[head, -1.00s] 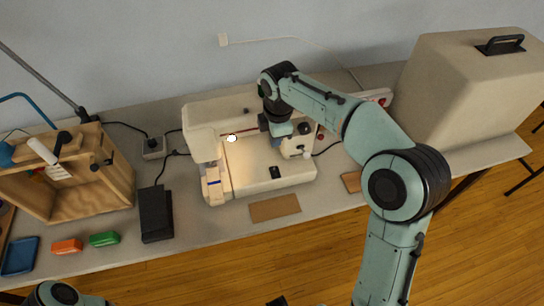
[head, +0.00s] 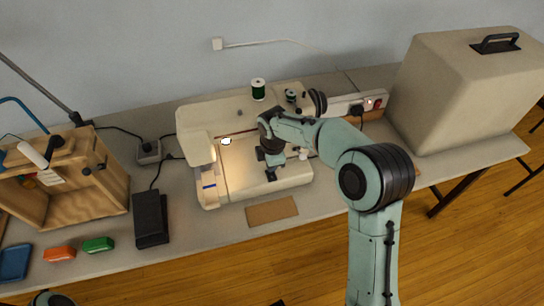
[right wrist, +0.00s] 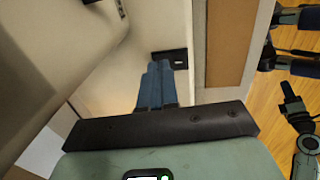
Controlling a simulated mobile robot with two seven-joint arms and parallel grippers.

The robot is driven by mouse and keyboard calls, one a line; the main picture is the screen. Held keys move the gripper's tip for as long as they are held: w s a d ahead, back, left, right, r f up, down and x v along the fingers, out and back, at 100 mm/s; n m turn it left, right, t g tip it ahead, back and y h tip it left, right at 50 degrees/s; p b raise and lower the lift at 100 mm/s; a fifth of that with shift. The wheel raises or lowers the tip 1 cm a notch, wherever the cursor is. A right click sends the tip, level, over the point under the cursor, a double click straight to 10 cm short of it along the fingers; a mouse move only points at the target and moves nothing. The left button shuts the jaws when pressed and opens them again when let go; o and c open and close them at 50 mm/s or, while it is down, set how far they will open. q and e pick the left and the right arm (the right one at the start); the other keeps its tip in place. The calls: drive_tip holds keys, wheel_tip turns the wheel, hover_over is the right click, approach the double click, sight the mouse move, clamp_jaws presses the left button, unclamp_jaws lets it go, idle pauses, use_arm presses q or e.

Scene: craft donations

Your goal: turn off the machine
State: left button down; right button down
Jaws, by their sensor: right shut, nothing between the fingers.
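The cream sewing machine (head: 240,120) stands on the grey table in the head view. A warm glow lights its needle area, and a bright white spot shows on its body. My right gripper (head: 271,170) is over the front of the machine's base. In the right wrist view its blue fingers (right wrist: 156,72) are shut and empty. Their tips are right beside a small black switch (right wrist: 174,57) on the cream surface, overlapping its edge; I cannot tell whether they touch. The gripper mostly hides this switch in the head view. My left gripper is not visible.
A power strip (head: 350,106) with a red-lit switch lies behind right. A large beige case (head: 450,95) stands right. A black foot pedal (head: 150,218), a wooden box (head: 105,205) and green (head: 98,244) and orange (head: 60,254) pieces are left. A brown card (head: 271,211) lies in front.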

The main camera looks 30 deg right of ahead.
drive_tip(key=shift+f, duration=0.5)
drive_tip(key=shift+f, duration=0.1)
drive_tip(key=shift+w+f, duration=0.1)
drive_tip(key=shift+f, duration=0.05)
drive_tip(key=shift+s+a+f, duration=0.1)
drive_tip(key=shift+s, duration=0.35)
drive_tip(key=shift+s+a+b, duration=0.1)
drive_tip(key=shift+s+b, duration=0.25)
drive_tip(key=shift+s, duration=0.05)
drive_tip(key=shift+r, duration=0.2)
drive_tip(key=shift+w+r, duration=0.1)
drive_tip(key=shift+r, duration=0.05)
